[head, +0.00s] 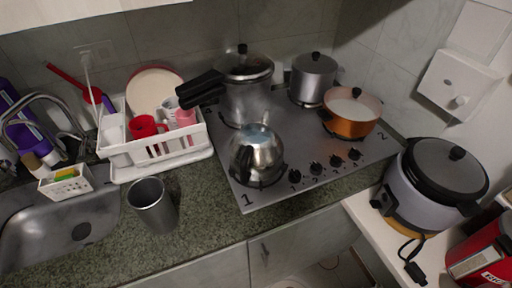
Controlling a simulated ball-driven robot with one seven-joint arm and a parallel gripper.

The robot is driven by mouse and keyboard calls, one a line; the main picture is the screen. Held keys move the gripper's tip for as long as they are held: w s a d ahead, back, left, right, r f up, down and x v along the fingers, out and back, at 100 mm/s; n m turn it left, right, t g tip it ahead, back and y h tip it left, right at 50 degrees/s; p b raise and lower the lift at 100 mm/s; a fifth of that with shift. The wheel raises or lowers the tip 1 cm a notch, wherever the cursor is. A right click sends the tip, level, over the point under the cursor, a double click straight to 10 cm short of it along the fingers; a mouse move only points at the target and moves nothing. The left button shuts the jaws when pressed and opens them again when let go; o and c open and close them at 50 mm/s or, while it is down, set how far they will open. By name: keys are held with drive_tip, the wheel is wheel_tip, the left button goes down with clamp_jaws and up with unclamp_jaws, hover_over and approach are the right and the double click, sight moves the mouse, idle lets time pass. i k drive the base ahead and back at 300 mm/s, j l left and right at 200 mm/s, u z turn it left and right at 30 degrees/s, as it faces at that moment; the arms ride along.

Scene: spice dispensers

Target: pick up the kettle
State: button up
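The kettle (257,158) is a shiny silver metal vessel, standing upright on the front left burner of the stove (303,150). Its top and left side are visible, with a dark band low on its body. A lighter bluish part shows at its top. My gripper does not show in the head view, so I cannot see its position or state.
A pressure cooker (248,92) stands right behind the kettle, its black handle pointing left. A silver pot (313,79) and a copper pot (351,112) occupy the other burners. A metal cup (153,205) and a dish rack (160,152) stand left. Bare counter (215,213) lies in front.

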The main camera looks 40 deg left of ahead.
sight(249, 162)
drive_tip(key=u, duration=1.65)
drive_tip(key=k+l, duration=0.2)
drive_tip(key=k, duration=0.25)
drive_tip(key=i+j, duration=0.2)
drive_tip(key=i, duration=0.25)
